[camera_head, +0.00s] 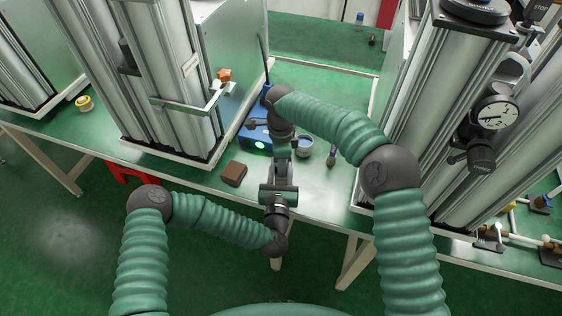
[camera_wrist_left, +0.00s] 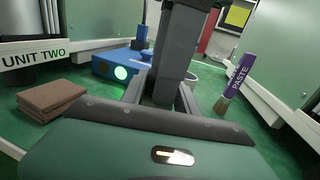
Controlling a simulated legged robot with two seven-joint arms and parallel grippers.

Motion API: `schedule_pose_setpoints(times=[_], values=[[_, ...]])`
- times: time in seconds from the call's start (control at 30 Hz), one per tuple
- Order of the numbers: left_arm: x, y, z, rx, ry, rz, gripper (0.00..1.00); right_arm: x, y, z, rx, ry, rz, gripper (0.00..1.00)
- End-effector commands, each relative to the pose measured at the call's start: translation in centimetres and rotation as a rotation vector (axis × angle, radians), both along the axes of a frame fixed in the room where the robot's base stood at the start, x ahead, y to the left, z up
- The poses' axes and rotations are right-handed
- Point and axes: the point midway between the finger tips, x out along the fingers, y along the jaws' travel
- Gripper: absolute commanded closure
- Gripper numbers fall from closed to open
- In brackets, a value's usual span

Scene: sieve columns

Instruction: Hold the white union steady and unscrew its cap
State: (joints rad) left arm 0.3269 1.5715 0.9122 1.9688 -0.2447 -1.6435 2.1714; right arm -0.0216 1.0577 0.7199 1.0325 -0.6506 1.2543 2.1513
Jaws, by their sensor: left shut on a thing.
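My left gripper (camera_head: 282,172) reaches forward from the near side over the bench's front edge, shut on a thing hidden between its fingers. It also shows in the left wrist view (camera_wrist_left: 160,98), with its two fingers running forward. My right gripper (camera_head: 282,150) comes down from above and meets the left one nearly end to end. In the left wrist view its dark grey body (camera_wrist_left: 182,50) stands upright just beyond my left fingers. Its fingertips are covered, so I cannot tell whether it is open or shut. The white union and its cap are hidden where the grippers meet.
A blue device (camera_head: 258,139) with a lit green disc stands behind the grippers. A brown block (camera_head: 234,173) lies left of them. A small grey pot (camera_head: 305,147) and a brush (camera_head: 331,157) stand right. Tall metal columns (camera_head: 160,60) flank the narrow free bench space.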

Motion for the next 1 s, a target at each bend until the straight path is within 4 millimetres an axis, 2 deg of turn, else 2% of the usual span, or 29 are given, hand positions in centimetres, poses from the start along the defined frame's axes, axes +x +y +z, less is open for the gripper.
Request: schedule_pose_setpoints(times=[0.03, 0.2, 0.27, 0.3, 0.47, 0.77, 0.87, 1.0], values=[[-0.1, 0.0, -0.1, 0.0, 0.002, -0.001, 1.0, 0.1, 0.0, 0.0, 0.0, -0.003, -0.001, 0.79], [-0.1, 0.0, -0.1, 0.0, 0.002, -0.002, 1.0, 0.1, 0.0, 0.0, 0.0, -0.004, -0.001, 1.0], [-0.1, -0.1, -0.1, 0.0, 0.002, -0.002, 1.0, 0.2, 0.0, 0.1, 0.001, -0.005, -0.001, 1.0], [-0.1, -0.1, -0.1, 0.0, 0.002, -0.002, 1.0, 0.2, 0.0, 0.1, 0.001, -0.005, -0.001, 0.63], [-0.1, -0.1, -0.1, 0.0, 0.002, -0.002, 1.0, 0.1, 0.0, 0.1, 0.0, -0.004, -0.001, 0.42], [-0.1, -0.1, -0.1, 0.0, 0.002, -0.002, 1.0, 0.1, 0.0, 0.2, 0.0, -0.003, -0.001, 0.42], [-0.1, -0.1, -0.1, 0.0, 0.002, -0.002, 1.0, 0.1, 0.0, 1.1, -0.001, -0.005, -0.001, 0.42], [-0.1, -0.1, -0.1, 0.0, 0.002, -0.002, 1.0, 0.1, 0.0, 3.4, -0.001, -0.006, -0.001, 0.42]])
